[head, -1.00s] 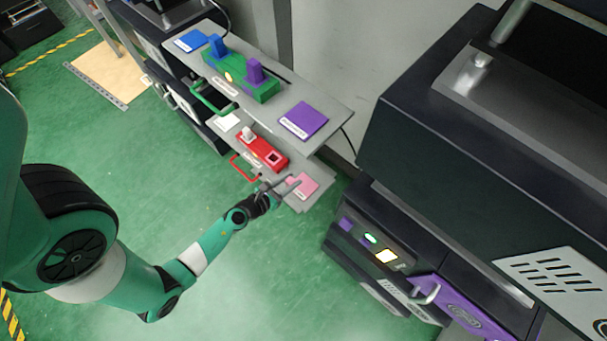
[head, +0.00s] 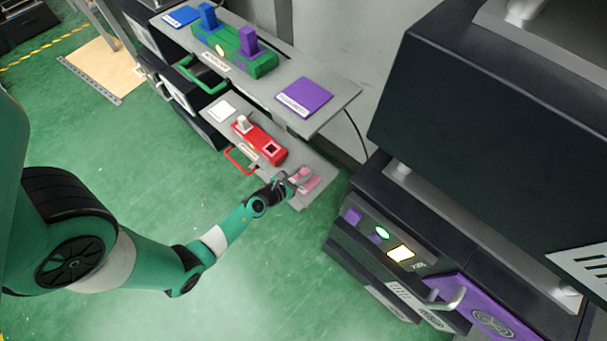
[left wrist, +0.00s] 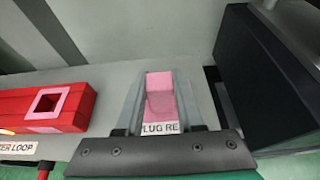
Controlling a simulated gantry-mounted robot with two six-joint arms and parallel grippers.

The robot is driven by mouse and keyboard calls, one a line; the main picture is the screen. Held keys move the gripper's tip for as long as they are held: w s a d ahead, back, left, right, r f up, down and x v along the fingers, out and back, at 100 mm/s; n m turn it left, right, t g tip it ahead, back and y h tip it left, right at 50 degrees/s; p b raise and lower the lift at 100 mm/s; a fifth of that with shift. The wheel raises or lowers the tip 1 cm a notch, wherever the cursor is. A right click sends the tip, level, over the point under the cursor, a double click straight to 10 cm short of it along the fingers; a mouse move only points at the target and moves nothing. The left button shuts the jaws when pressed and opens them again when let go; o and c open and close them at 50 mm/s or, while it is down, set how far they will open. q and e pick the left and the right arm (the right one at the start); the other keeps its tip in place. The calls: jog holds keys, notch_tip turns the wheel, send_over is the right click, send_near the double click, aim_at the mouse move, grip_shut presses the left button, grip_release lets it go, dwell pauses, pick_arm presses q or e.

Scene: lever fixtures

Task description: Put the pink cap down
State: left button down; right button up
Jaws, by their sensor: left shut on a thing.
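The pink cap (left wrist: 160,84) sits between the two fingers of my left gripper (left wrist: 159,100) in the left wrist view. In the head view my left gripper (head: 298,181) is shut on the pink cap (head: 303,174) over the pink pad (head: 312,184) at the near end of the lower grey shelf (head: 322,165). A label reading "LUG RE" (left wrist: 160,127) shows just below the cap, partly cut off by my gripper. I cannot tell whether the cap touches the pad. My right gripper is not in view.
A red fixture (head: 259,142) with a white peg and a pink-rimmed square socket stands left on the same shelf. A green base (head: 235,52) with blue and purple caps and a purple pad (head: 304,97) are on the upper shelf. A dark machine (head: 400,240) stands right.

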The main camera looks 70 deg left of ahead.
pick_arm(q)
jog(key=shift+w+f, duration=0.1)
jog(key=c, duration=0.5)
grip_release()
jog(key=p+v, duration=0.2)
jog(key=v, duration=1)
